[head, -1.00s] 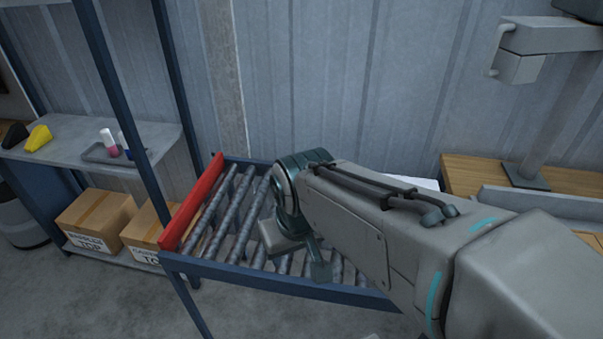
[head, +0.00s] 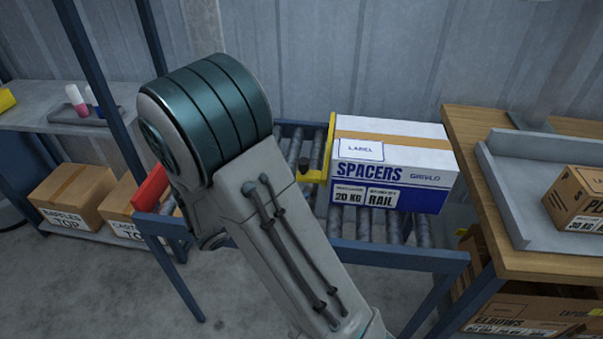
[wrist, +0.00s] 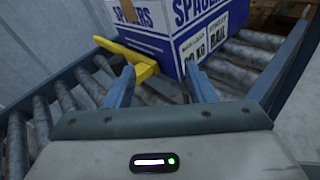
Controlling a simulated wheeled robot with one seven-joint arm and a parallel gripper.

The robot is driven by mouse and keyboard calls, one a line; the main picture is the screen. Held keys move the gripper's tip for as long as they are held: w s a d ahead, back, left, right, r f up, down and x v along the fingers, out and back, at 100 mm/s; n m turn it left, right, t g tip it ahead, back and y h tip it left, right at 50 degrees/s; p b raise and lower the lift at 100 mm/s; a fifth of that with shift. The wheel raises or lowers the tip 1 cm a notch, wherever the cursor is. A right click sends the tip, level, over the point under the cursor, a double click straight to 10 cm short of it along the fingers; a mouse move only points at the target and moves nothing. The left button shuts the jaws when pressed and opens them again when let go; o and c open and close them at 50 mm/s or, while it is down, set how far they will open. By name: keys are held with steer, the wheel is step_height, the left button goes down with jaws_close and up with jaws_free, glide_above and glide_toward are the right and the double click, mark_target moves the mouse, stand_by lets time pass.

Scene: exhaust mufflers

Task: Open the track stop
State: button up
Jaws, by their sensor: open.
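A yellow track stop (head: 331,145) stands across the roller track, against the left side of the spacers box (head: 395,165). A small dark knob shows on the rollers beside it. In the wrist view the yellow bar (wrist: 128,55) runs from the upper left, its near end by my gripper (wrist: 157,75). My gripper is open, its blue fingers apart, one on either side of that near end; I cannot tell whether they touch it. In the head view my arm hides my gripper.
The roller track (head: 390,258) has a blue frame and a red end piece (head: 150,187) at left. A wooden bench (head: 462,150) with a grey tray and a carton stands at right. A shelf with cartons (head: 70,197) is at left.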

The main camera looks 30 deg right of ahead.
mark_target(300, 167)
steer(key=w+a+f+n+t, duration=0.1)
steer(key=w+n+t, duration=0.1)
steer(key=w+a+f+n+t+b, duration=0.1)
steer(key=a+f+n+t, duration=0.1)
steer(key=shift+w+a+f, duration=0.1)
steer(key=shift+w+f, duration=0.05)
steer(key=shift+w, duration=0.25)
steer(key=shift+w+n, duration=0.2)
steer(key=shift+n, duration=0.1)
steer(key=b+x, duration=0.1)
steer(key=x, duration=1.2)
steer(key=shift+w+d, duration=0.2)
steer(key=shift+d, duration=0.05)
